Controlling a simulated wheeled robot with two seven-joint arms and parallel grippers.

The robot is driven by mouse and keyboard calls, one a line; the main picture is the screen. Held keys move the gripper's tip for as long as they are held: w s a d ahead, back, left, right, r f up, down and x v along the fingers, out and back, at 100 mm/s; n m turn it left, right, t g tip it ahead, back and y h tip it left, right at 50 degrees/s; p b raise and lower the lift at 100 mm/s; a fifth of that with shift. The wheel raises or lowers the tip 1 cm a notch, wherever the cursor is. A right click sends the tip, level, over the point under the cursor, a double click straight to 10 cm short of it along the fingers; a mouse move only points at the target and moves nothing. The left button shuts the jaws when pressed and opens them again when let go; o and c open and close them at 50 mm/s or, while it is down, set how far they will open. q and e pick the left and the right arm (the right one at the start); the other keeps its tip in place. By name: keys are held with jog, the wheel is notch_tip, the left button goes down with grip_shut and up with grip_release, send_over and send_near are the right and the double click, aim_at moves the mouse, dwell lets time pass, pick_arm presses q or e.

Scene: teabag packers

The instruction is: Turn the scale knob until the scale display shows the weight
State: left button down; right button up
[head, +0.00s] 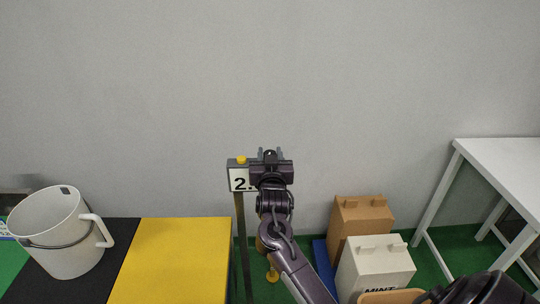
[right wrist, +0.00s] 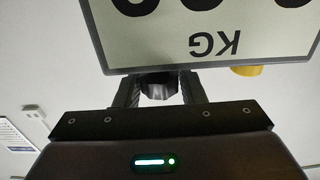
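The scale display (head: 238,186) is a white panel in a grey frame on a thin post, left of my right gripper. A "2" and a point show; the gripper hides its right part. In the right wrist view the display (right wrist: 165,52) is upside down, with "KG" and digits cut off by the top edge. My right gripper (head: 270,154) is raised in front of the wall beside the display. In the right wrist view its fingers (right wrist: 160,90) stand on both sides of the dark scale knob (right wrist: 158,87) and appear to touch it. My left gripper is out of view.
A yellow knob-like piece (head: 241,160) sits on the display's top. A white mug-shaped container (head: 62,235) stands on the table (head: 170,262) at left. A brown box (head: 360,218) and a white box (head: 374,265) stand at lower right. A white table (head: 505,170) is far right.

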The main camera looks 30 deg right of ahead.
jog(key=o, duration=0.3)
jog(key=shift+s+a+f, duration=0.1)
jog(key=shift+s+a, duration=0.2)
jog(key=shift+s, duration=0.05)
jog(key=b+v, duration=0.2)
jog(key=v, duration=0.5)
jog(key=shift+d, duration=0.1)
